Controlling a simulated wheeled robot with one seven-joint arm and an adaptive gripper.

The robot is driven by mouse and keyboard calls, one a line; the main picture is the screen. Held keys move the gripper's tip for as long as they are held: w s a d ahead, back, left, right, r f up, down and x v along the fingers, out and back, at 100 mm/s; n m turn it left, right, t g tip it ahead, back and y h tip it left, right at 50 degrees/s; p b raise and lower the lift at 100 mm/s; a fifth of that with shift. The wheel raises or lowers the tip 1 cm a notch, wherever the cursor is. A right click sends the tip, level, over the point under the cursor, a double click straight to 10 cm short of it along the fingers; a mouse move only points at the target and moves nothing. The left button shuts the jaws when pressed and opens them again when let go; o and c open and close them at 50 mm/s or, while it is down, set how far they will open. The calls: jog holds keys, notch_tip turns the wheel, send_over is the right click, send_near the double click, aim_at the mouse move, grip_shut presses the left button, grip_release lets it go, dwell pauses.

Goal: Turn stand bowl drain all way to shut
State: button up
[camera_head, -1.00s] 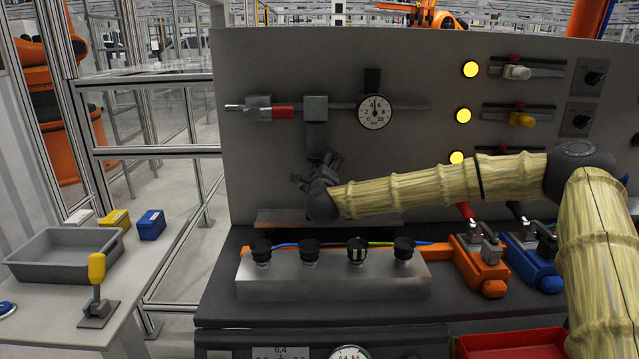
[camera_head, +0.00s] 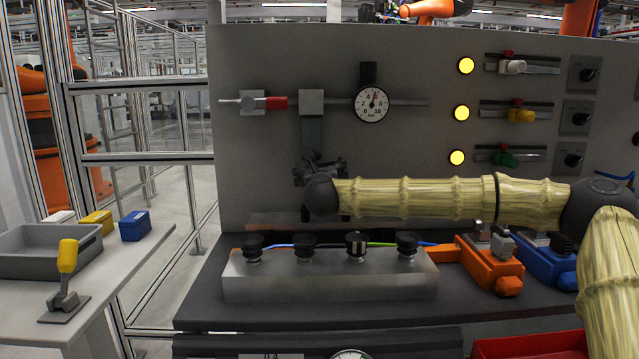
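The stand unit is a grey block (camera_head: 311,102) on the horizontal pipe, with a dark grey bowl (camera_head: 313,134) hanging below it. The bowl's lower end and any drain on it are hidden behind my gripper (camera_head: 320,166). My gripper is at the foot of the bowl, its dark fingers pointing up and away from the camera. The wrist covers much of the fingers, so I cannot tell whether they are open, shut or touching the drain.
A red-handled valve (camera_head: 272,103) is left on the pipe and a round gauge (camera_head: 372,104) right. Below stands a metal block (camera_head: 330,284) with several black knobs. Orange (camera_head: 490,268) and blue (camera_head: 540,258) units stand right. A side table with a grey tray (camera_head: 45,262) is left.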

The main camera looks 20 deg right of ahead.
jog(key=shift+f+m+b, duration=0.25)
jog(key=shift+m+b, duration=0.35)
jog(key=shift+b, duration=0.15)
jog(key=shift+d+r+m, duration=0.1)
jog(key=shift+m, duration=0.2)
jog(key=o, duration=1.1)
jog(key=shift+s, duration=0.1)
jog(key=v, duration=1.1)
jog(key=shift+s, duration=0.4)
